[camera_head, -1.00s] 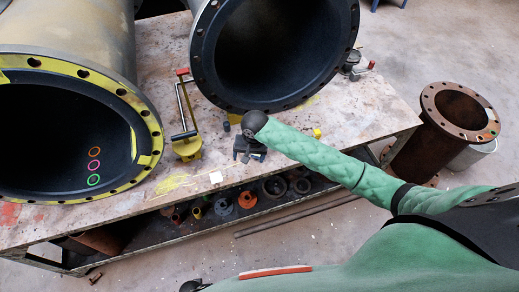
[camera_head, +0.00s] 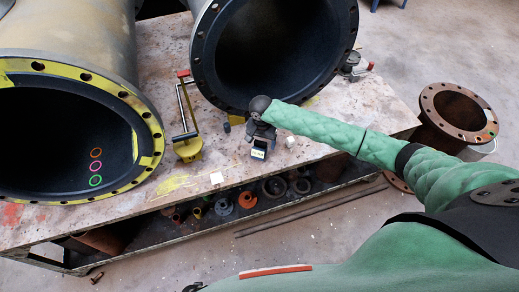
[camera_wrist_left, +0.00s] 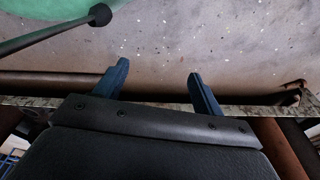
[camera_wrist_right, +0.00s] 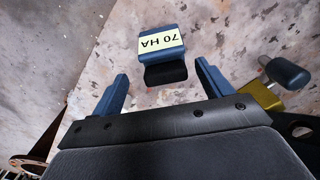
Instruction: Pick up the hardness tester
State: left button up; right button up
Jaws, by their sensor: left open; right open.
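The hardness tester, a small blue block with a pale panel reading "70 HA" and a black lower part, shows in the right wrist view (camera_wrist_right: 163,47) and on the bench in the head view (camera_head: 259,151). My right gripper (camera_wrist_right: 162,72) is open, with the tester just beyond and between its fingertips, not gripped. In the head view the right gripper (camera_head: 263,133) hangs at the near side of the bench beside the tester.
Two large flanged, black-lined pipes (camera_head: 150,150) (camera_head: 352,40) stand on the bench. A yellow-based tool (camera_head: 187,150) stands left of the tester, and a small white piece (camera_head: 290,141) lies to its right. A shelf with colored rings (camera_head: 222,206) runs below. A rusty flanged pipe (camera_head: 455,103) stands on the floor.

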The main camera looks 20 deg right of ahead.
jog(key=f, duration=0.1)
jog(key=f+p, duration=0.1)
jog(key=f, duration=0.1)
jog(key=shift+a+f+p, duration=0.2)
jog(key=shift+a+p, duration=0.1)
jog(key=shift+a, duration=0.05)
pick_arm(q)
jog(key=shift+s+a+f, duration=0.3)
jog(key=shift+a+f, duration=0.15)
jog(key=shift+f, duration=0.15)
jog(key=shift+s+a+f, duration=0.3)
jog(key=shift+a+f, duration=0.2)
jog(key=shift+f, duration=0.1)
jog(key=shift+s+a+f, duration=0.3)
jog(key=shift+a+f, duration=0.15)
jog(key=shift+f, duration=0.15)
pick_arm(e)
jog(key=shift+f, duration=0.5)
jog(key=c, duration=1.3)
jog(key=shift+o, duration=0.2)
pick_arm(q)
jog(key=shift+a+f, duration=0.1)
pick_arm(e)
jog(key=shift+r, duration=0.15)
